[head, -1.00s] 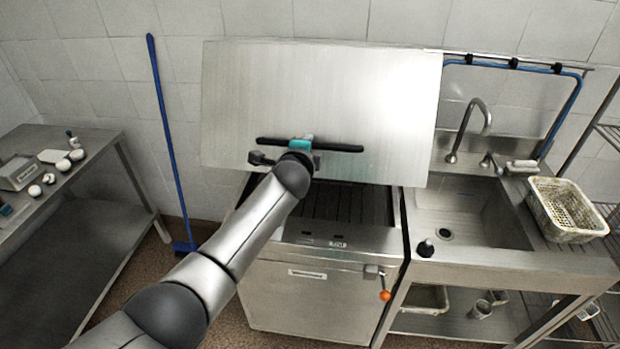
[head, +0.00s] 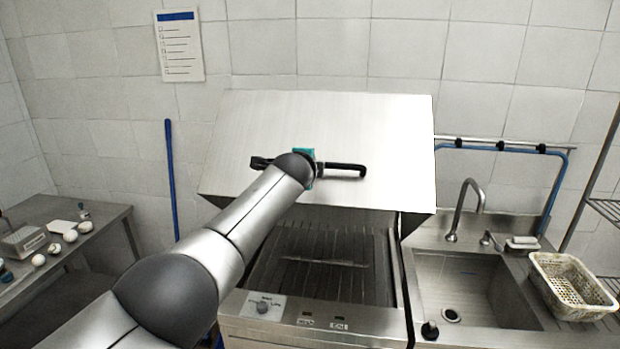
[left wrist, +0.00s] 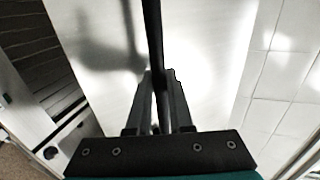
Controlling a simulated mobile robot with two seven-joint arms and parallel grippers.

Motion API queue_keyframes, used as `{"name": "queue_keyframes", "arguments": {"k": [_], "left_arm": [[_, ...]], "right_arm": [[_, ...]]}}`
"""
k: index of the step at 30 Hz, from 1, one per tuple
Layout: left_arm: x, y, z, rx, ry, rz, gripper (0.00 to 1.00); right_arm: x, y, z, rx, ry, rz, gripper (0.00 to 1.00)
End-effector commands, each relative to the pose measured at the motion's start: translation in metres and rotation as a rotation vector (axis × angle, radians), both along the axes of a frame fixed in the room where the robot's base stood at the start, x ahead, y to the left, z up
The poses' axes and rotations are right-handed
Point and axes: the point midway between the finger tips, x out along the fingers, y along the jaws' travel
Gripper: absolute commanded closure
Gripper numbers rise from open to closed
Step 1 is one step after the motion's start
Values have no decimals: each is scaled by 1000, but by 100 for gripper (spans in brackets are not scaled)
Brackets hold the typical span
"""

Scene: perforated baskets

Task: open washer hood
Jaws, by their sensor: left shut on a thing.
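The washer hood (head: 385,125) is a steel panel in the head view, raised and tilted above the washer (head: 320,325). A black bar handle (head: 345,170) runs across its front. My left gripper (head: 308,165) is at the handle, left of its middle, partly hidden by my arm. In the left wrist view, the gripper fingers (left wrist: 160,100) are closed around the black handle (left wrist: 153,35), with the bright hood panel (left wrist: 205,50) behind. The washer's dark slatted interior (head: 325,260) shows below the hood. My right gripper is not in view.
A steel sink (head: 465,285) with a tap (head: 465,205) adjoins the washer on the right, with a perforated basket (head: 572,285) beside it. A side table (head: 100,235) with small items stands left. A blue pole (head: 171,180) leans against the wall.

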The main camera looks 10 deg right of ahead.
Motion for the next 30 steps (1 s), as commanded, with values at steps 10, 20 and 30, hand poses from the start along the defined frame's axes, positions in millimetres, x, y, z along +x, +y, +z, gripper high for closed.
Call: {"name": "queue_keyframes", "arguments": {"k": [10,20,30], "left_arm": [[6,-2,22,0,-2,-1,100],[8,-3,30,-1,-2,-1,100],[8,-3,30,-2,-1,-2,100]], "right_arm": [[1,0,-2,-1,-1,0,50],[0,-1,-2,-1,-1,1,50],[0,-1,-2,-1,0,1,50]]}}
